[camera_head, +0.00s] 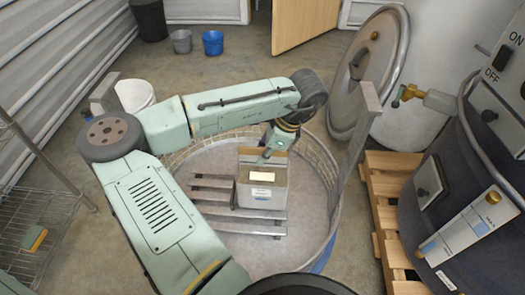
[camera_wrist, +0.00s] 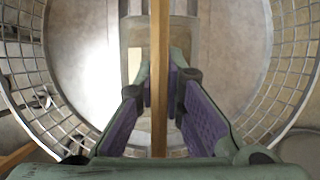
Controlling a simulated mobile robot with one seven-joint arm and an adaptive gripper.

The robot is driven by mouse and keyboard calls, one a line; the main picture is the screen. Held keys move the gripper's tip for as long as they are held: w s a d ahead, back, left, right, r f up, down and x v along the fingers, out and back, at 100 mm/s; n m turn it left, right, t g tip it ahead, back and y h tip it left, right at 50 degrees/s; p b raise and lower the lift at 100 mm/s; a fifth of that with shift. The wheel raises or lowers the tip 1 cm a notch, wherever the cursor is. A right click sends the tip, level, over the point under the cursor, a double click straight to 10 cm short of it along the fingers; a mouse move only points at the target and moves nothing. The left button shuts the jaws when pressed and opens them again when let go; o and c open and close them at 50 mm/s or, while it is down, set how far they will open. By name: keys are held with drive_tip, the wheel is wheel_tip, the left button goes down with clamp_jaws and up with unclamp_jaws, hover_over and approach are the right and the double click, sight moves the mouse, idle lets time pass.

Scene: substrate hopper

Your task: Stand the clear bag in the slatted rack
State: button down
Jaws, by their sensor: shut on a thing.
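The clear bag (camera_head: 263,193) looks greyish and box-like, with a pale label on its front and a brown upper edge. It stands about upright over the slatted rack (camera_head: 210,198), whose grey slats show to its left and below it. I cannot tell whether its base sits in a slot or just above the slats. My gripper (camera_head: 275,148) is shut on the bag's top from above. In the wrist view, a brown strip (camera_wrist: 160,85) runs between the purple finger pads of my gripper (camera_wrist: 161,105), with a pale label edge beyond. The bag's far side is hidden.
The rack lies inside a round basin with a wire-mesh wall (camera_head: 330,215). A grey upright post (camera_head: 357,140) stands at its right. A wooden pallet (camera_head: 388,225) and dark machine (camera_head: 450,170) are further right. A wire shelf (camera_head: 40,215) stands left. Buckets (camera_head: 213,43) are at the back.

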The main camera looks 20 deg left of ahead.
drive_tip(key=shift+f, duration=0.4)
drive_tip(key=c, duration=1.7)
unclamp_jaws()
drive_tip(key=shift+f, duration=0.1)
drive_tip(key=p+v, duration=0.1)
drive_tip(key=v, duration=1.1)
